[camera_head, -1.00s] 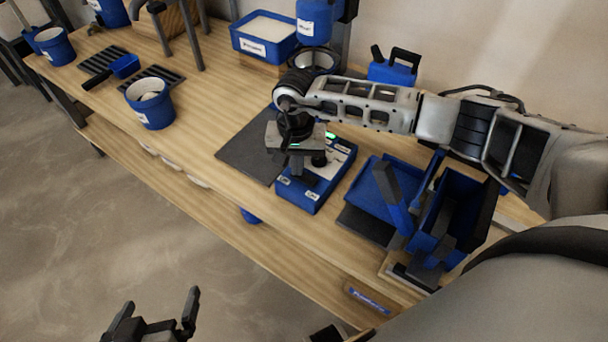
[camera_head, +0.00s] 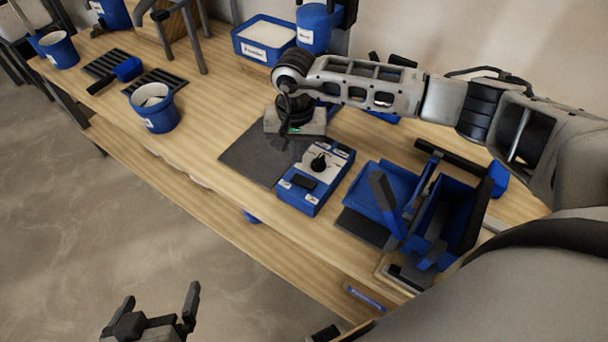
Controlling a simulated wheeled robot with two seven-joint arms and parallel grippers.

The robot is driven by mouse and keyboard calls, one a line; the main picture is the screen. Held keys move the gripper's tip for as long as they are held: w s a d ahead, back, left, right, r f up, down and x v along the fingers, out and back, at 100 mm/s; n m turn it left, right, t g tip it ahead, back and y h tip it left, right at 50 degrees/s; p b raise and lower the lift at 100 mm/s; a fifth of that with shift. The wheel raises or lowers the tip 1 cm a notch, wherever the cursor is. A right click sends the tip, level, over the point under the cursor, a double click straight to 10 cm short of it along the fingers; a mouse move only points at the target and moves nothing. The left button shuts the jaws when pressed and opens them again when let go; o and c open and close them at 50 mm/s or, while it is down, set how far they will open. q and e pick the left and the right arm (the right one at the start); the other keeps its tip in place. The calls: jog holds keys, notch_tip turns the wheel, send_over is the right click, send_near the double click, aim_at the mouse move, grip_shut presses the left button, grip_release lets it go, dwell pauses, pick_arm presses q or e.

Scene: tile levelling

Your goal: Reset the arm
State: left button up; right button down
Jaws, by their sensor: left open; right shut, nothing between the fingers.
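My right arm reaches in from the right over the wooden workbench (camera_head: 200,135). My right gripper (camera_head: 285,142) is shut and empty, above the dark mat (camera_head: 248,158) and behind the blue control box. The control box (camera_head: 315,178) has a pale top with a black knob (camera_head: 319,162) and shows fully, apart from the gripper. My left gripper (camera_head: 152,318) is open and empty at the bottom left, over the floor in front of the bench.
A blue bucket (camera_head: 155,112) and dark grates stand on the left of the bench. A blue bin (camera_head: 262,40) with white contents is at the back. Blue trays (camera_head: 385,190) and an open blue box (camera_head: 455,215) stand right of the control box. The bench's middle left is clear.

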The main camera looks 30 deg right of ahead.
jog(key=shift+r, duration=0.4)
